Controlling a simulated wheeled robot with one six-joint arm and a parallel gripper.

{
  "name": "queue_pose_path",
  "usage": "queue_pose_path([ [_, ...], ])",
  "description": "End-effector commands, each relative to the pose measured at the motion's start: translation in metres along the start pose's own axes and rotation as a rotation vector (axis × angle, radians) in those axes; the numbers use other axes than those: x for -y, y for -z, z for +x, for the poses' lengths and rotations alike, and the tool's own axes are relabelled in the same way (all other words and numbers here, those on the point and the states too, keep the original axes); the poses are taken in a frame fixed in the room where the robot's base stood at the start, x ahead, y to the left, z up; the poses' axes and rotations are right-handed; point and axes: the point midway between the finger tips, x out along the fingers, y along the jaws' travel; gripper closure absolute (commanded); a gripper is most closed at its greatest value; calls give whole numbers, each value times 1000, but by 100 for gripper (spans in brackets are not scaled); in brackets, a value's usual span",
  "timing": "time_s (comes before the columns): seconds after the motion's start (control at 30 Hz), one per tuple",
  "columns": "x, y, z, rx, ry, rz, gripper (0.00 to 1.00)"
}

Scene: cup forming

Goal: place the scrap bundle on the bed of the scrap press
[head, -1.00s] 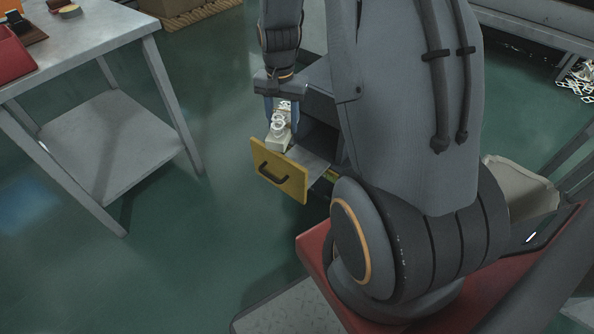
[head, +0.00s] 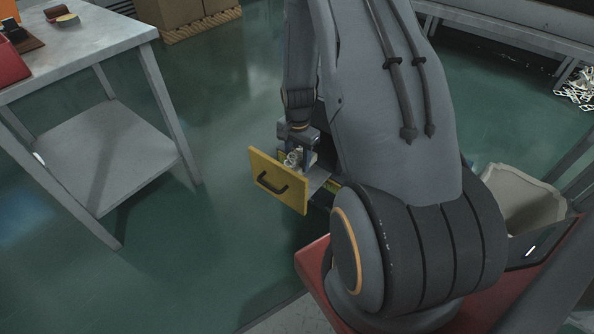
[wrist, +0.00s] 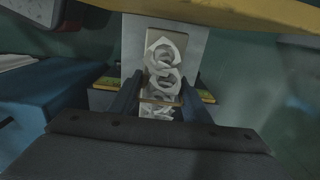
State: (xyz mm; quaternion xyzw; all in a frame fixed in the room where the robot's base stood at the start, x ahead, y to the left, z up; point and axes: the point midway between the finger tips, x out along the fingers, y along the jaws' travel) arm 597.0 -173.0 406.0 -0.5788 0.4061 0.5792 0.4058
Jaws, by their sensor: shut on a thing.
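The scrap bundle, a stack of pale ring-shaped offcuts on a tan backing, shows in the wrist view (wrist: 163,62) and partly in the head view (head: 293,159). My gripper (wrist: 160,100) is shut on it, one finger on each side. In the head view my gripper (head: 297,150) points down just behind the press's yellow front panel (head: 279,180), which has a black handle. The grey bed (head: 318,178) of the scrap press is pulled out behind that panel; its plate also shows under the bundle in the wrist view (wrist: 188,52). I cannot tell whether the bundle touches the bed.
A grey metal table (head: 85,45) with a lower shelf stands at the left. A bin with a pale liner (head: 522,197) is at the right. Cartons (head: 180,10) sit on a pallet at the back. Green floor is clear between the table and the press.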

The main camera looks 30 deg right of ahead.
Motion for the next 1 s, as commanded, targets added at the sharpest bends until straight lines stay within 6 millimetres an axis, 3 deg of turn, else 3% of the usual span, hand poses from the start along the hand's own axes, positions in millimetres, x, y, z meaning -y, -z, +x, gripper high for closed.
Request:
queue_pose_path([
  [0.17, 0, 0, 11, 0, 0, 0, 82],
  [0.4, 0, 0, 42, 0, 0, 0, 82],
  [0.8, 0, 0, 46, 0, 1, -1, 82],
  [0.83, 0, 0, 46, -1, 1, -1, 53],
  [0.93, 0, 0, 46, -1, 1, -1, 38],
  [1.0, 0, 0, 46, 0, 1, 0, 38],
])
